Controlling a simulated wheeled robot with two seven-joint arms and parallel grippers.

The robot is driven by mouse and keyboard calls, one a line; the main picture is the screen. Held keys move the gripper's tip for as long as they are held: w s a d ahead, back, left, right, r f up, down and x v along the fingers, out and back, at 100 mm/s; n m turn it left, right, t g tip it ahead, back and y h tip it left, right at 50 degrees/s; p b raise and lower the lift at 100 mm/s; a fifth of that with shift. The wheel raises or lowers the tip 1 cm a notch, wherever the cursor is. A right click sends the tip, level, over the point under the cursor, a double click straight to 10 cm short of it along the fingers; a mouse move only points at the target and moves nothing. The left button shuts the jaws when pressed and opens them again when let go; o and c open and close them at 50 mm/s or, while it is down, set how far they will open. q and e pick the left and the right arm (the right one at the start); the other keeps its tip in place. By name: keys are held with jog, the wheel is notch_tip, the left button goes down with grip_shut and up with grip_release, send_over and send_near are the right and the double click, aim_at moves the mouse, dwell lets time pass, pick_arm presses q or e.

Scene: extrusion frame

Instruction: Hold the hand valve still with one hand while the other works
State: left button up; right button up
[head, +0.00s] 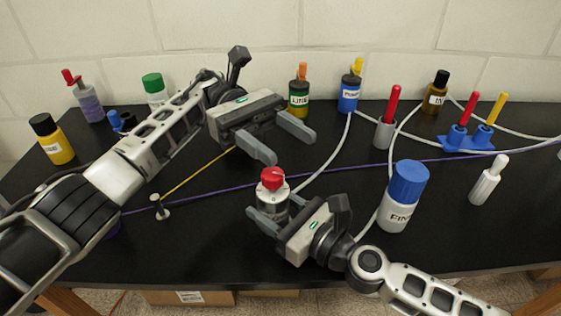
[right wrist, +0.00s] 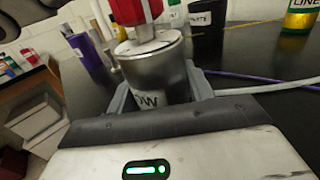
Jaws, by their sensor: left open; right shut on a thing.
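The hand valve (head: 273,197) has a silver cylindrical body and a red knob on top. It stands upright near the middle of the black table. My right gripper (head: 270,216) is shut around the valve's body from the front right. In the right wrist view the valve body (right wrist: 152,72) sits between the two fingers, with the red knob (right wrist: 134,12) above them and part of a label showing. My left gripper (head: 285,145) is open and empty, above and behind the valve, with its fingers apart. The lower body of the valve is hidden by the right gripper.
A blue-capped white bottle (head: 403,197) stands right of the valve. A small post (head: 160,208) with a yellow cord stands left. Several bottles line the back, beside a blue holder (head: 467,140) with red and yellow sticks. A purple cord and white hoses cross the table (head: 330,255).

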aim_at(285, 187)
pick_arm(q)
jog(key=shift+r, duration=0.6)
jog(key=a+f+n+t+h, duration=0.1)
jog(key=f+n+t+h, duration=0.1)
jog(key=a+f+n+t+h, duration=0.1)
jog(key=f+n+t+h, duration=0.1)
jog(key=t, duration=0.1)
jog(key=a+f+n+t+h, duration=0.1)
jog(key=f+n+t+h, duration=0.1)
jog(key=shift+s+a+f+t, duration=0.1)
jog(key=shift+a+t, duration=0.15)
jog(key=shift+t, duration=0.05)
jog(key=s+a+f+n+t, duration=0.1)
jog(key=a+f+n+t, duration=0.3)
jog(key=a+n+t, duration=0.5)
jog(key=w+d+t, duration=0.1)
jog(key=d, duration=0.3)
jog(key=w+d+m, duration=0.1)
jog(key=d, duration=0.4)
jog(key=w+d+t, duration=0.1)
jog(key=d, duration=0.3)
jog(key=shift+w+d+r+t, duration=0.15)
jog(key=shift+w+r+t, duration=0.05)
jog(key=shift+t, duration=0.1)
